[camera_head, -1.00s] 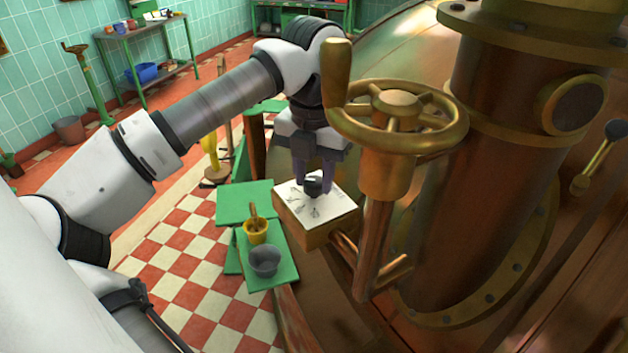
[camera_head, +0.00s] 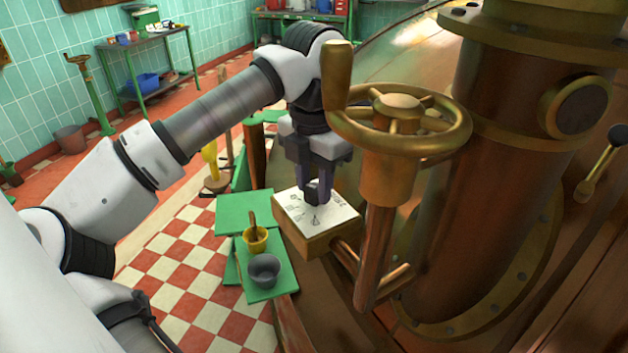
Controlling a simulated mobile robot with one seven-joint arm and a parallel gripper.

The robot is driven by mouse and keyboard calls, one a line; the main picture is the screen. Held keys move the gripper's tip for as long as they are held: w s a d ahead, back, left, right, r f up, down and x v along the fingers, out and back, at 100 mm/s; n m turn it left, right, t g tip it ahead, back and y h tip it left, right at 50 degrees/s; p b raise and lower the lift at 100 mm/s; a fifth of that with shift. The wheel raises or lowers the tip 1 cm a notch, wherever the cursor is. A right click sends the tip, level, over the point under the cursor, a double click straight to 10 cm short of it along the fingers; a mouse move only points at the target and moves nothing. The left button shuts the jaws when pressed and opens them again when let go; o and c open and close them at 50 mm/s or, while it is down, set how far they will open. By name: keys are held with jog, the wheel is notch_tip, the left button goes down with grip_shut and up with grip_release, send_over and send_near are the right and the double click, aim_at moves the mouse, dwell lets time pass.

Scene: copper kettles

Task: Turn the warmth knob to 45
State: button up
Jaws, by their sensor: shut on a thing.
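The warmth knob (camera_head: 312,189) is a small dark knob on the white marked plate (camera_head: 336,213) of a brass box, left of the handwheel. My gripper (camera_head: 317,195) points down over the plate with its fingers shut on the knob. The fingers hide most of the knob. Small dark marks show on the plate around it, too small to read, so I cannot tell the knob's setting.
A brass handwheel (camera_head: 397,118) with an upright handle stands close right of my gripper. A large copper column (camera_head: 495,190) rises behind it. A yellow pot (camera_head: 256,240) and a grey bowl (camera_head: 264,270) sit on green boards at the lower left.

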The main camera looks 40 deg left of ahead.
aim_at(314, 188)
jog(key=shift+r, duration=0.1)
jog(key=o, duration=1)
jog(key=shift+c, duration=0.2)
notch_tip(314, 188, up, 14)
jog(key=p, duration=0.9)
jog(key=shift+f, duration=0.2)
